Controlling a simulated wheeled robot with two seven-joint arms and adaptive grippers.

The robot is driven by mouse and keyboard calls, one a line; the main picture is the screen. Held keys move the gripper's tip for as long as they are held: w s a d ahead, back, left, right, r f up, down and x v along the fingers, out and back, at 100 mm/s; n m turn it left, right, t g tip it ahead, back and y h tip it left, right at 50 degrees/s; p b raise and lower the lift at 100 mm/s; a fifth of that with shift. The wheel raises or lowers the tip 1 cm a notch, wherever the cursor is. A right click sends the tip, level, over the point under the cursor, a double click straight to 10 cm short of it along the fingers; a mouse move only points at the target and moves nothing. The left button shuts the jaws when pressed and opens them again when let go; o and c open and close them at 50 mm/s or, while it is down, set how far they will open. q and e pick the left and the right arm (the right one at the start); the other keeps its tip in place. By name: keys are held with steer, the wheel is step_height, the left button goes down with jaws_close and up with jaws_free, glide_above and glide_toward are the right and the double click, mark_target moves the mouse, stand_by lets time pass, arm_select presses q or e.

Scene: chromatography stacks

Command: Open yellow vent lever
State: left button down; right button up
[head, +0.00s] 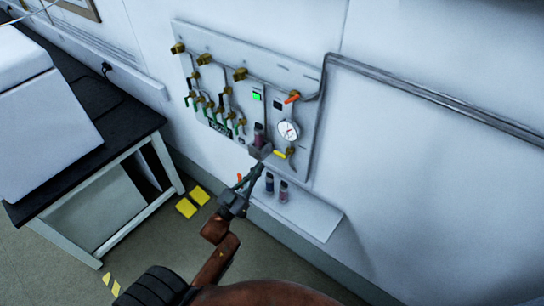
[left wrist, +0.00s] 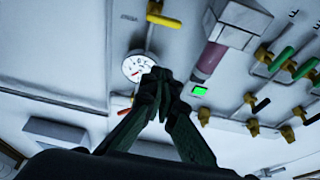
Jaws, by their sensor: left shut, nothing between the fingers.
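The yellow vent lever (head: 280,154) is on the wall panel, just below the round gauge (head: 288,130). It lies nearly level, on a brass valve. In the left wrist view the yellow lever (left wrist: 163,20) is near the top, beyond my fingertips. My left gripper (head: 259,167) is shut and empty, just below and left of the lever and apart from it. Its closed fingertips (left wrist: 158,76) cover part of the gauge's edge in the left wrist view. My right gripper is in neither view.
A grey block with a dark reddish column (head: 259,137) is left of the lever, close to my fingertips. Several green-handled valves (head: 212,105) are further left. A shelf (head: 312,214) with small vials (head: 283,191) juts out below. An orange-handled valve (head: 292,97) is above the gauge.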

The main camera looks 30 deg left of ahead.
mark_target(274, 152)
arm_select(q)
steer(key=w, duration=0.6)
steer(key=w+r+p, duration=0.1)
steer(key=w, duration=0.2)
steer(key=shift+w+d, duration=0.3)
steer(key=shift+d, duration=0.05)
steer(key=shift+f, duration=0.95)
steer(key=shift+s+a, duration=0.1)
